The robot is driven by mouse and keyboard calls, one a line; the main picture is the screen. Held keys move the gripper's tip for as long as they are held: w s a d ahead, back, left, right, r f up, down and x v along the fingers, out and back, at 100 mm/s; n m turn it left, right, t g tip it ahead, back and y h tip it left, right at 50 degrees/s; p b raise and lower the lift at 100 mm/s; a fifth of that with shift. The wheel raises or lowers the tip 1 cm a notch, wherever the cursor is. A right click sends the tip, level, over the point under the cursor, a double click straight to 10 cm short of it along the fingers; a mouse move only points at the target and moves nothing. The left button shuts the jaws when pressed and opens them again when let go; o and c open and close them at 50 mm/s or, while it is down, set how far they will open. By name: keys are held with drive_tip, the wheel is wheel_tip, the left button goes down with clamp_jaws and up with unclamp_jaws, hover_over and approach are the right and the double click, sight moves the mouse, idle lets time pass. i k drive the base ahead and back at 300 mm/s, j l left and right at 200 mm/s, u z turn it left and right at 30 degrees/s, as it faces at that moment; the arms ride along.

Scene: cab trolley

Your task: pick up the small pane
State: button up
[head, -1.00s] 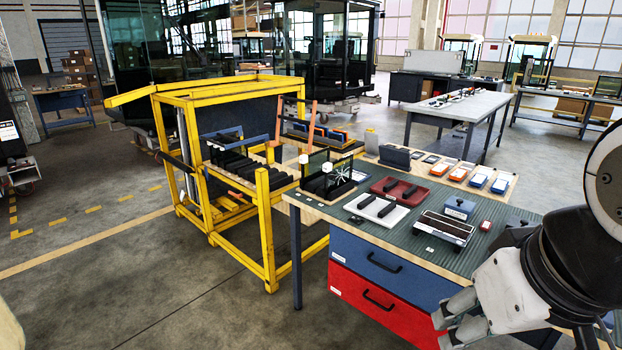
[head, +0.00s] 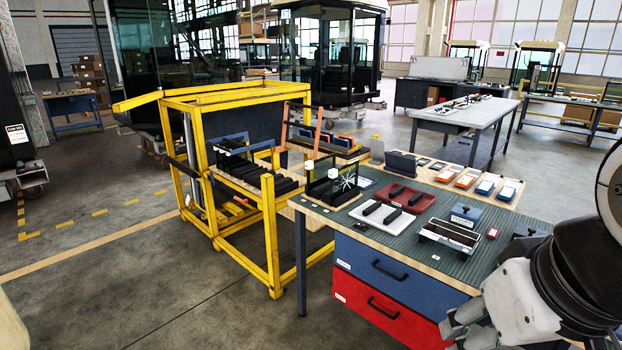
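A small dark glass pane (head: 321,171) stands upright at the left end of the near workbench, among dark holders. A white starburst shape (head: 349,181) shows at its right side; I cannot tell whether it is on the pane or behind it. My gripper (head: 460,328) is at the lower right, in front of the bench's drawers and well apart from the pane. Its grey fingers point left. Nothing is visible between them, but their gap is not clear from this angle.
The near workbench (head: 400,238) carries a white tray (head: 386,221), a red tray (head: 425,199), a metal tray (head: 449,237) and several small boxes. A yellow trolley frame (head: 271,240) stands close to its left. The floor (head: 130,290) in front and left is free.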

sight(317, 170)
drive_tip(key=i+j, duration=0.2)
drive_tip(key=i, duration=0.55)
drive_tip(key=i+j+u, duration=0.1)
drive_tip(key=i+j, duration=0.15)
drive_tip(key=i, duration=0.55)
drive_tip(key=i+j, duration=0.15)
drive_tip(key=i, duration=0.6)
drive_tip(key=i+j+u, duration=0.1)
drive_tip(key=i, duration=0.65)
drive_tip(key=j, duration=0.1)
